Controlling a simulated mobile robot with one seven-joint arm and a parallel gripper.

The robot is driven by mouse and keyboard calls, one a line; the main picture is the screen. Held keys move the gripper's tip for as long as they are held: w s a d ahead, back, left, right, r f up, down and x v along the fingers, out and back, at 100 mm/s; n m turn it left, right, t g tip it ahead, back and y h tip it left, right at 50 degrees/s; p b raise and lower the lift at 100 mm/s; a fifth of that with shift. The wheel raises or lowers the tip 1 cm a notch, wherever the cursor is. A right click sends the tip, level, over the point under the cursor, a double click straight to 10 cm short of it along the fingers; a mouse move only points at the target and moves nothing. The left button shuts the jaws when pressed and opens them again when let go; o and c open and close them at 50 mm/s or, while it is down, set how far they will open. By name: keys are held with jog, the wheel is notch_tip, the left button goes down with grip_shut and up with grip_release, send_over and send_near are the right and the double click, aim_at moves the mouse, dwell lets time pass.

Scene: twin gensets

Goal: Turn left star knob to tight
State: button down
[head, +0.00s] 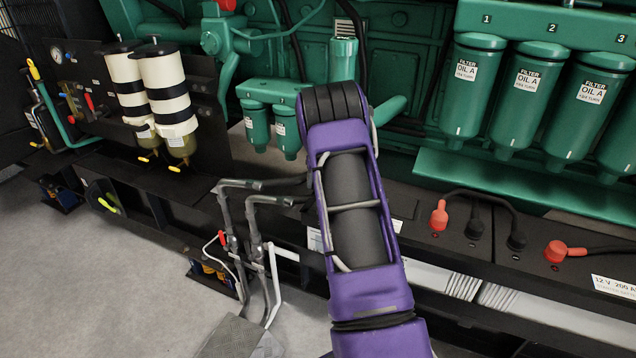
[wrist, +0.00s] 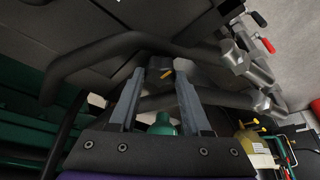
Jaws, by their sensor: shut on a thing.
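My gripper (wrist: 160,72) shows in the wrist view. Its two grey fingers slant together and their tips close on a small dark part with a yellow mark, which looks like the star knob (wrist: 160,63). The fingers hide much of it, so its star shape and how far it is turned cannot be made out. In the head view my purple arm reaches toward the green engine, and it hides my gripper and the knob.
Grey pipes (head: 258,225) with valve handles stand left of my arm. Two white filter columns (head: 168,92) are at the left. Green oil filters (head: 535,85) hang at the right, above red and black battery terminals (head: 438,216). Dark curved pipes (wrist: 95,68) pass close to my fingers.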

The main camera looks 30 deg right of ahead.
jog(key=shift+m, duration=0.4)
jog(key=shift+c, duration=1.8)
grip_release()
jog(key=p+v, duration=0.1)
jog(key=v, duration=1.6)
jog(key=shift+s+a+p, duration=0.15)
jog(key=shift+a+p, duration=0.1)
jog(key=shift+p, duration=0.15)
jog(key=shift+r, duration=0.15)
